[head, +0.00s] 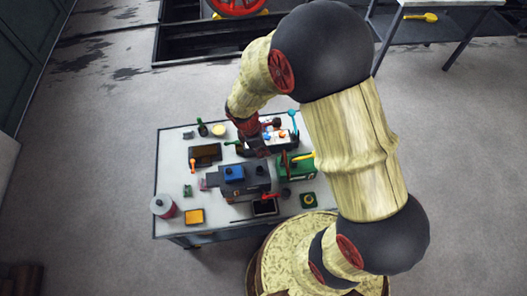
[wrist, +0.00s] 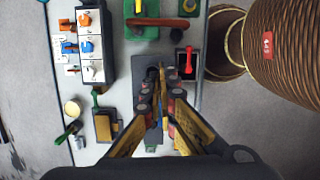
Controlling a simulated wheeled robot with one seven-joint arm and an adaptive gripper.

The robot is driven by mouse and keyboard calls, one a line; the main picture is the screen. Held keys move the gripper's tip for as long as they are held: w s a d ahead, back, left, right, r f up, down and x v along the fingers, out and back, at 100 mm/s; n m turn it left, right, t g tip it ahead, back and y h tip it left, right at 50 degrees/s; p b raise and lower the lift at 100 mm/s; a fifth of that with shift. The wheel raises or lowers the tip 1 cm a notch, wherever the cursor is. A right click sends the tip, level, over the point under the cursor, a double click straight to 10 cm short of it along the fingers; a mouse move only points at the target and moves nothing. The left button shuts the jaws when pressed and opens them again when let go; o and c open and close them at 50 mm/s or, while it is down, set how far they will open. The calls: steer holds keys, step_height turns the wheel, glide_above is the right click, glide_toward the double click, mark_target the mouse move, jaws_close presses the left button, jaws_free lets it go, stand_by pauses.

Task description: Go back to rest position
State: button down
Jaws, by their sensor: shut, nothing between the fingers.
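My gripper (head: 258,150) is above the back middle of the white work table (head: 169,180), fingers pointing down. It is shut and empty. In the wrist view my gripper (wrist: 160,98) shows with its fingertips together over a dark grey machine. This machine (head: 240,186) has a blue block (head: 234,172) on top and stands mid-table; the fingers hide part of it in the wrist view. How high the fingertips are above it I cannot tell.
A compartment box (wrist: 82,18) with blue and orange items, a green block (wrist: 142,32), a black tray with a red handle (wrist: 189,62) and a brown tray (wrist: 105,138) surround the machine. A pink-and-white canister (head: 163,207) stands at the left corner. The floor left of the table is clear.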

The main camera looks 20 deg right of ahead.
stand_by(0.4)
steer(key=s+r+m+t+y+b, duration=0.1)
steer(key=s+r+m, duration=0.3)
steer(key=r, duration=0.5)
steer(key=s+r+m+t+b, duration=0.2)
steer(key=s+r+m, duration=0.3)
steer(key=r, duration=0.4)
steer(key=s+d+r+m+t+y+b, duration=0.1)
steer(key=s+r+m+t+b, duration=0.1)
steer(key=s+r+m, duration=0.3)
step_height(320, 180, up, 4)
steer(key=shift+s+r+m+t+y, duration=0.1)
steer(key=shift+s+m+t+y, duration=0.3)
steer(key=shift+m, duration=0.7)
